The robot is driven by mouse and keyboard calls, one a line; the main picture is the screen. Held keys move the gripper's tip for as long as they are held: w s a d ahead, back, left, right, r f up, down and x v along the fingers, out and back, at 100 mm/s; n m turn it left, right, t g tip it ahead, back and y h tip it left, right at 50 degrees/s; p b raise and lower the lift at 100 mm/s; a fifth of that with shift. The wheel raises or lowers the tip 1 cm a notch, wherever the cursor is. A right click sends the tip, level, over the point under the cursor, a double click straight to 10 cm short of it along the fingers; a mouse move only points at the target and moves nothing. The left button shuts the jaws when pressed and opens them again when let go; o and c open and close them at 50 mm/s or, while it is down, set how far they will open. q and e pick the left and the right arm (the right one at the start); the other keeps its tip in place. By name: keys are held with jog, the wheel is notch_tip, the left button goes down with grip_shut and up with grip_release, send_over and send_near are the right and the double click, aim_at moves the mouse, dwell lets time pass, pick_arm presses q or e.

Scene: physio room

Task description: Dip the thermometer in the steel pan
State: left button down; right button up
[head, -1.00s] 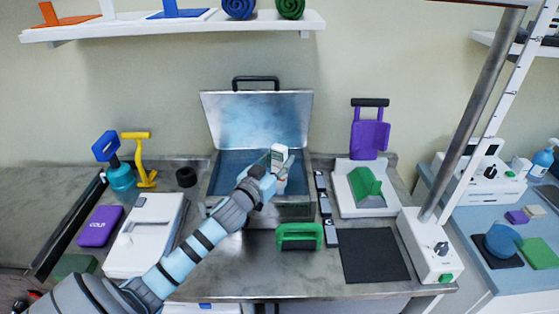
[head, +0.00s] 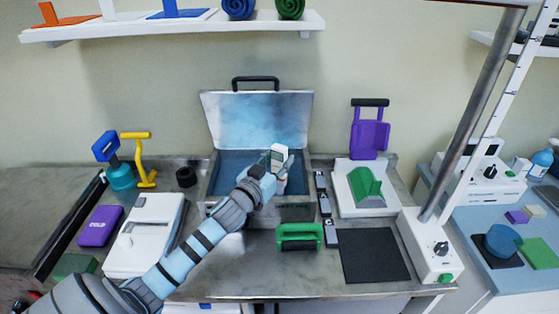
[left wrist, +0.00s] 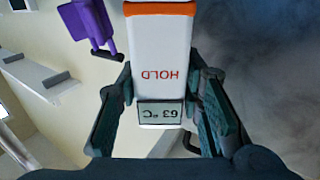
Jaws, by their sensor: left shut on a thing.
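The steel pan (head: 295,211) stands open at the back middle of the counter, its lid (head: 257,120) raised behind it. My left gripper (head: 277,165) is over the pan's right part, shut on the white thermometer (head: 279,153). In the left wrist view the thermometer (left wrist: 165,50) sits between both fingers of the gripper (left wrist: 163,105). It has an orange band, the word HOLD and a display (left wrist: 160,113) reading 63 °C, upside down in the picture. My right gripper is not in view.
A green-handled tool (head: 300,237) lies in front of the pan. Small black-and-white pieces (head: 325,205) line its right side. A white device with a green wedge (head: 366,188) stands further right. A black mat (head: 375,255) lies at front right. A white box (head: 145,235) is at left.

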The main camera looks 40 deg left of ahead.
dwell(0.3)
pick_arm(q)
notch_tip(320, 180, up, 11)
jog(key=p, duration=1)
jog(key=shift+f, duration=0.2)
jog(key=shift+r+p, duration=0.35)
jog(key=shift+r, duration=0.55)
jog(key=shift+f, duration=0.1)
